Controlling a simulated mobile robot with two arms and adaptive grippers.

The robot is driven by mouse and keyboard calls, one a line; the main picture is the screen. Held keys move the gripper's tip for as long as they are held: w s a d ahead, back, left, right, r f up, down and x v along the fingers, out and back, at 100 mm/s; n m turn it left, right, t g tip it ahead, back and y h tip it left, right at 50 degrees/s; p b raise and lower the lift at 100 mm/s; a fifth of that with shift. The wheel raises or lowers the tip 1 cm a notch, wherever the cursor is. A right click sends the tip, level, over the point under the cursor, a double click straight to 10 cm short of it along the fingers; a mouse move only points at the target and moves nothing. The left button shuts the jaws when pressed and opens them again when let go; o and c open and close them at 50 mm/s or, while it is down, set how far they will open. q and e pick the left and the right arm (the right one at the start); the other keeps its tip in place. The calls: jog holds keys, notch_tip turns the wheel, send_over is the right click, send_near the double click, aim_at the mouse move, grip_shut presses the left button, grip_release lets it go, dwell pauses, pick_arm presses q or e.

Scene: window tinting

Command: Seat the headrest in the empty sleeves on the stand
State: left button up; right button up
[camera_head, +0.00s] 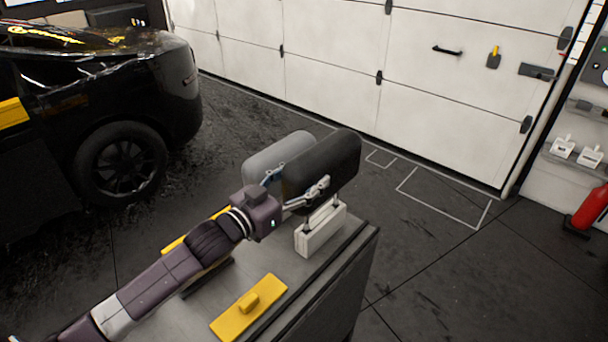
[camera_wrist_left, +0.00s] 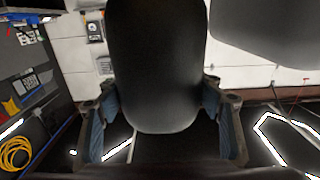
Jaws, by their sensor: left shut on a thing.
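The black headrest (camera_head: 335,160) is held upright over the white stand (camera_head: 321,232) on the cart top. Its thin metal posts show between the pad and the stand's top. I cannot tell whether their ends are inside the sleeves. My left gripper (camera_head: 298,182) is shut on the black headrest from the near side. In the left wrist view the headrest (camera_wrist_left: 155,65) fills the gap between the two fingers (camera_wrist_left: 160,112). A grey headrest (camera_head: 268,156) is just left of the black one, its lower part hidden by my gripper. My right gripper is not in view.
The cart top (camera_head: 300,275) carries a yellow block with a raised grip (camera_head: 248,308) at the front. Another yellow piece (camera_head: 178,245) lies partly behind my arm. A black car (camera_head: 100,110) stands at left. Open floor (camera_head: 450,265) lies to the right.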

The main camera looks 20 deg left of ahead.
pick_arm(q)
jog(key=shift+f+b, duration=1.85)
jog(key=shift+f, duration=1.3)
jog(key=o, duration=1.7)
jog(key=shift+c, duration=0.2)
jog(key=shift+o, duration=0.6)
jog(key=shift+f, duration=0.25)
jog(key=v, duration=1.2)
jog(key=shift+r, duration=0.25)
